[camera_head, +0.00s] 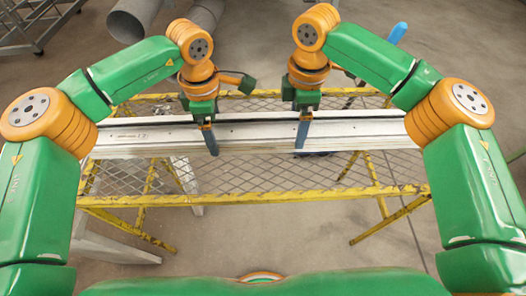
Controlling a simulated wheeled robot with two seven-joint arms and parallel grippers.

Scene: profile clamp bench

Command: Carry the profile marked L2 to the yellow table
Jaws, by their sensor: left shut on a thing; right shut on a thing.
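A long, pale grey metal profile (255,131) lies crosswise in front of me. Small printed marks near its left end seem to include "L2", but they are hard to read. My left gripper (210,138) is shut on the profile left of its middle. My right gripper (302,134) is shut on it right of its middle. The yellow table (250,200) has a yellow frame and a wire mesh top, and shows under and around the profile. I cannot tell whether the profile touches the mesh. Its right end is hidden by my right arm.
A pale trestle (115,250) stands on the floor at the lower left, partly behind my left arm. Large grey pipes (135,18) lie beyond the table at the top left, near a metal rack (35,28). A blue object (398,32) stands behind my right arm.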

